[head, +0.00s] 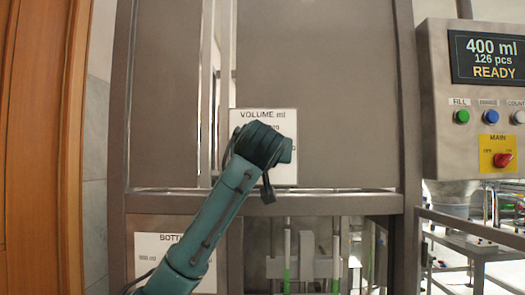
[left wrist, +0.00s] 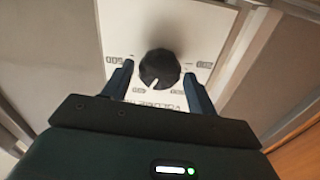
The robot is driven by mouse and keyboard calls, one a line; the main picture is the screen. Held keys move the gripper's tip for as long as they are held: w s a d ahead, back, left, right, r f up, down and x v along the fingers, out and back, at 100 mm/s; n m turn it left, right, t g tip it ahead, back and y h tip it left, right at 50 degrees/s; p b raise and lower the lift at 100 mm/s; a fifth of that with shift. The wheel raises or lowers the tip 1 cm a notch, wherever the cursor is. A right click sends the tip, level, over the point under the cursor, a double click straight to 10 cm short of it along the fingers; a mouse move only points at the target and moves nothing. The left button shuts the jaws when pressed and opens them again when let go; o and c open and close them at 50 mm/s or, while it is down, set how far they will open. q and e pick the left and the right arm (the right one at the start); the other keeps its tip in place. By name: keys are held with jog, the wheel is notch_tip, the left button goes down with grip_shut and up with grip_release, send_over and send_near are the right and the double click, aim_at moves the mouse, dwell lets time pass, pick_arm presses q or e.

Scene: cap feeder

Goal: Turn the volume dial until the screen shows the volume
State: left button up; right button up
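The volume dial (left wrist: 160,68) is a round black knob with a white pointer mark. In the left wrist view it sits on a white plate (left wrist: 118,22) with printed numbers and "VOLUME ml" upside down. My left gripper (left wrist: 158,71) is open, one finger on each side of the dial, with small gaps visible. In the head view my left arm hides the dial and most of the plate (head: 285,122), and the fingers do not show. The screen (head: 490,58) reads "400 ml, 126 pcs, READY". My right gripper is in neither view.
Below the screen, the grey control box (head: 437,75) carries a green button (head: 462,116), a blue button (head: 490,116), a white button and a red main switch (head: 502,159). A "BOTT..." plate (head: 150,245) is at lower left, partly behind my arm. A grey crossbar (head: 340,203) runs below the dial plate.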

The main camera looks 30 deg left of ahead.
pick_arm(q)
jog(key=c, duration=0.7)
jog(key=shift+n, duration=0.4)
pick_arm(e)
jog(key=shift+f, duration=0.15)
pick_arm(q)
jog(key=n, duration=1.7)
